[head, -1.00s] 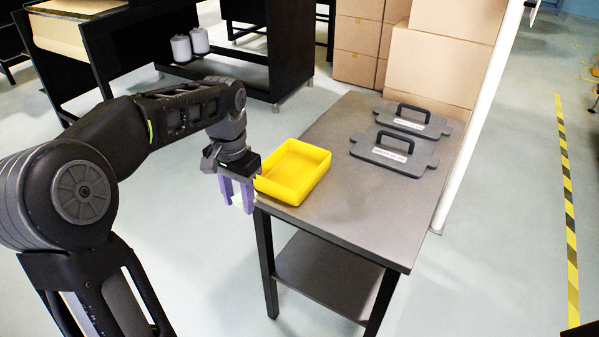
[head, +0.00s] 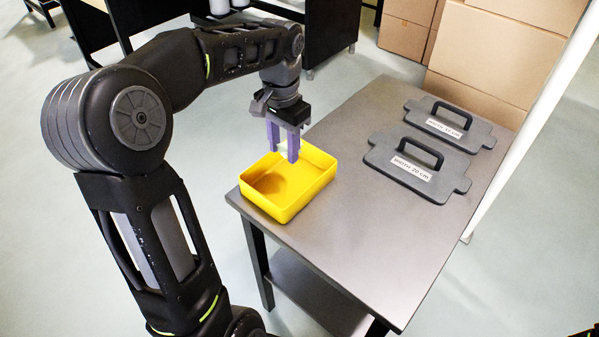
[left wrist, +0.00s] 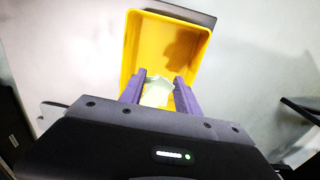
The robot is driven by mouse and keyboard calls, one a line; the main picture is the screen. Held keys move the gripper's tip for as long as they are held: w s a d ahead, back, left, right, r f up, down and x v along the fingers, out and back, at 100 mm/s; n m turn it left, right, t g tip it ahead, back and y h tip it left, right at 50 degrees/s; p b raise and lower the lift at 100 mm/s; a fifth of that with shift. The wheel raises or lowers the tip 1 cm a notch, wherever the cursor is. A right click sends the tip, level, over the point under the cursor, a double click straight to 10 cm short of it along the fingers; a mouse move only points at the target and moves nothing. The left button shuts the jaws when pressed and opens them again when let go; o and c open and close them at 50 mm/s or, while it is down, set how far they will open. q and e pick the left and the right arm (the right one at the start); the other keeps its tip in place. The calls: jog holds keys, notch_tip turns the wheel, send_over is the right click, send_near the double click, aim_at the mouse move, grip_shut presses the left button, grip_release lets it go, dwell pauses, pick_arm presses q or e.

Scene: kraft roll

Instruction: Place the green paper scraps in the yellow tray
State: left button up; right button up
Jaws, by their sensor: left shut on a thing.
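The yellow tray (head: 298,205) stands on the near left corner of the grey table and looks empty inside in the head view. My left gripper (head: 283,154) is above the tray's far side, with its purple fingers pointing down. In the left wrist view, the left gripper (left wrist: 160,94) is shut on a pale green paper scrap (left wrist: 157,90), which shows between the fingers with the tray (left wrist: 139,45) behind it. My right gripper is not in view.
Two dark grey plates with handles lie on the table's far right: a nearer one (head: 388,168) with a width label and a farther one (head: 468,136). Cardboard boxes (head: 480,55) stand behind the table. The table's front part (head: 370,260) is clear.

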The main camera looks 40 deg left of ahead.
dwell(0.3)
pick_arm(q)
send_over(286, 187)
jog(key=shift+f, duration=2.5)
jog(key=shift+f, duration=2.5)
jog(key=shift+f, duration=0.1)
jog(key=shift+f+b, duration=0.15)
jog(key=shift+b, duration=0.15)
jog(key=o, duration=1.3)
